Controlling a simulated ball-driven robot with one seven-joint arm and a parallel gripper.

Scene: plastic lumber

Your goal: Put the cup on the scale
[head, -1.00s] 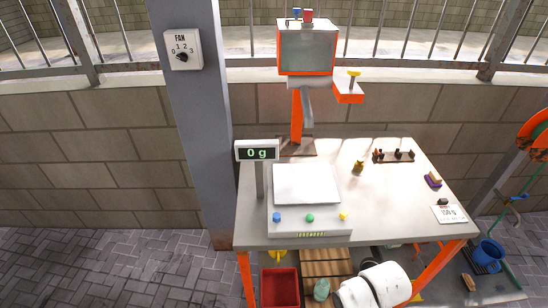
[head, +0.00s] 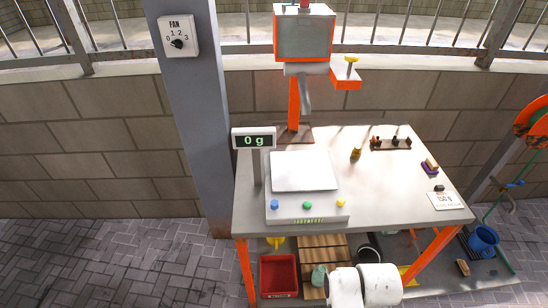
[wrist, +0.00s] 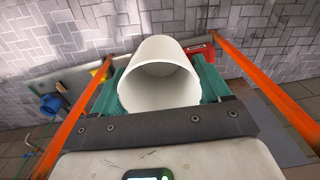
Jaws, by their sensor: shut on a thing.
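My gripper (wrist: 160,88) shows in the wrist view with its teal fingers on either side of a white cup (wrist: 157,52). It is shut on the cup, whose open mouth faces the wrist camera and looks empty. I cannot make out the gripper or the cup in the head view; only white links of my arm show at the bottom. The scale (head: 306,209) sits on the left part of the table, with a bare pale plate (head: 304,172) and blue, green and yellow buttons in front. Its display (head: 254,141) reads 0 g.
The table (head: 385,195) has orange legs. A brass weight (head: 355,154), a dark weight rack (head: 391,144) and a 150 g card (head: 446,200) lie to the right of the scale. A red bin (head: 279,276) is below. A grey post (head: 200,120) stands left.

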